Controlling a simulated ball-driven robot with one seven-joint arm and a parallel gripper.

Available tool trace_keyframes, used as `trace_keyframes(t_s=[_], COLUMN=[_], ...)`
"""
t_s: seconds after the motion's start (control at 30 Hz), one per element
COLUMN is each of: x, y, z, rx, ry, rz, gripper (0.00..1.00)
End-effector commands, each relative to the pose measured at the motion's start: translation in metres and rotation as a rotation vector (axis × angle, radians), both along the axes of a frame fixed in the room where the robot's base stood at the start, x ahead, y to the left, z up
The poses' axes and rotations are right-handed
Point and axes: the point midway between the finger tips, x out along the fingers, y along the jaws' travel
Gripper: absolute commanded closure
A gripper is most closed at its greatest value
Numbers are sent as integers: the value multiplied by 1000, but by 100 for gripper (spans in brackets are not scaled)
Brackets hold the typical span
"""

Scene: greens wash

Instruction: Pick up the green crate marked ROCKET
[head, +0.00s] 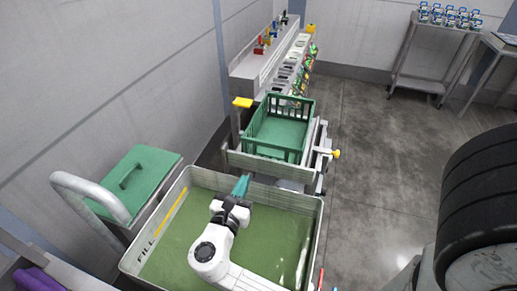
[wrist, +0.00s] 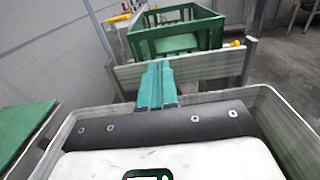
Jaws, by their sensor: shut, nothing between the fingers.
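A green crate (head: 279,129) with slatted sides stands upright and empty on a metal stand beyond the wash tank. It also shows in the wrist view at the top (wrist: 181,31), past the tank's far rim. I cannot read any ROCKET marking on it. My gripper (head: 241,184) has teal fingers and is over the far part of the tank, short of the crate and apart from it. In the wrist view the fingers (wrist: 157,82) are together with nothing between them, pointing toward the crate.
A tank (head: 314,232) marked FILL holds green water below my arm. A green lid (head: 143,178) lies at the left. A rail with coloured valves (head: 262,42) runs behind the crate. A shelf with small items (head: 449,18) stands far right. Grey floor (head: 370,150) is open at right.

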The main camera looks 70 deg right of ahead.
Motion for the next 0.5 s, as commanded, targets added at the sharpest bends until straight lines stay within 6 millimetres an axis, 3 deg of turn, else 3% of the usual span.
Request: trace_keyframes(t_s=[0.17,0.5], x=[1,6], y=[-22,-89], z=[-2,-3], rx=[-3,-1], ry=[1,-3], rz=[-4,-5], gripper=[100,100])
